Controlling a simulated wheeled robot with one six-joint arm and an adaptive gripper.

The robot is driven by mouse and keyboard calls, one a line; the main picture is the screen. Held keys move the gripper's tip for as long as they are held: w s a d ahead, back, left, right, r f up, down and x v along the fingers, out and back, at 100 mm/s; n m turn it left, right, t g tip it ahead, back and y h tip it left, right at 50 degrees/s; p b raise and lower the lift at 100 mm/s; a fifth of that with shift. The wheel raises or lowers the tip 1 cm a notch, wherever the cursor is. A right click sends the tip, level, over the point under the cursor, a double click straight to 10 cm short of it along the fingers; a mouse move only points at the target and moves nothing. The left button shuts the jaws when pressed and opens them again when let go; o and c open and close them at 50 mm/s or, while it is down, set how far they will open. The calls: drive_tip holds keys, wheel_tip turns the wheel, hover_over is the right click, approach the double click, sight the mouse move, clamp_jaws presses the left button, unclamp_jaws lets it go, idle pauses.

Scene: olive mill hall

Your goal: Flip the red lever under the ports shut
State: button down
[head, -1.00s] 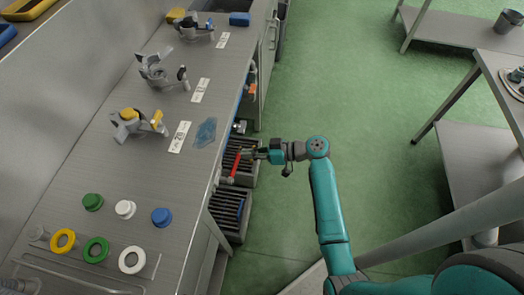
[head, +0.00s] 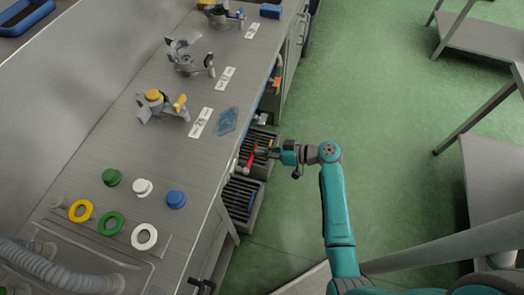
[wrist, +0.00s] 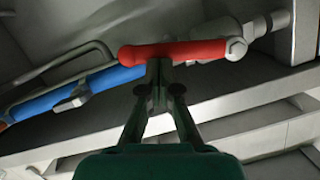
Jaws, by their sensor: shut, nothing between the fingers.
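The red lever (head: 250,160) shows at the front edge of the steel bench, below the bench top, above dark slatted crates. In the wrist view the red lever (wrist: 172,52) lies nearly level across the upper middle, with a pale pivot end at its right. My gripper (head: 261,152) is shut and empty. In the wrist view the closed fingertips (wrist: 159,70) are at the lever's near side, left of its pivot, seeming to touch it. The fingertips hide a small part of the lever's lower edge.
A blue bar (wrist: 100,88) runs beside the lever in the wrist view. The bench (head: 150,235) carries clamp fittings, numbered labels, coloured caps and rings. Slatted crates (head: 242,197) stand beneath. Green floor (head: 380,100) is open to the right, with steel tables (head: 490,165) beyond.

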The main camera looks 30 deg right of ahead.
drive_tip(key=shift+f+m+y, duration=0.3)
drive_tip(key=shift+f+m, duration=0.3)
drive_tip(key=shift+f, duration=0.05)
drive_tip(key=s+a+f+m+g+y, duration=0.1)
drive_tip(key=s+a+f+m+y, duration=0.2)
drive_tip(key=f+m, duration=0.3)
drive_tip(key=s+a+m, duration=0.1)
drive_tip(key=m, duration=0.3)
drive_tip(key=shift+f+y, duration=0.3)
idle(0.5)
drive_tip(key=shift+s+a, duration=0.2)
idle(0.8)
drive_tip(key=shift+d, duration=0.1)
